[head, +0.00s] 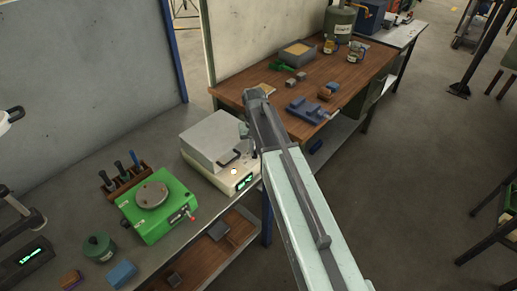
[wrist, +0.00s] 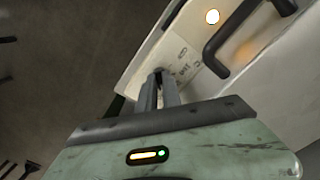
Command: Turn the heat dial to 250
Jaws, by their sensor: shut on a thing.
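The billet furnace (head: 212,137) is a pale box with a grey lid on the left bench. Its cream front has a dark handle, a lit lamp and a small green display (head: 244,181) too small to read. In the wrist view the front panel (wrist: 190,62) shows printed marks, the lamp (wrist: 212,16) and the black handle (wrist: 243,37). My gripper (wrist: 158,76) is shut at the panel's edge, beside the marks, on what looks like the heat dial. The dial is almost wholly hidden by the fingertips, so its setting cannot be read. The head view shows my gripper (head: 246,132) at the furnace's right side.
A green device with a round plate (head: 152,194) stands left of the furnace, with a tool rack (head: 126,180) behind it. A wooden bench (head: 290,100) with a blue vice-like block (head: 308,109) stands behind my arm. Open floor lies to the right.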

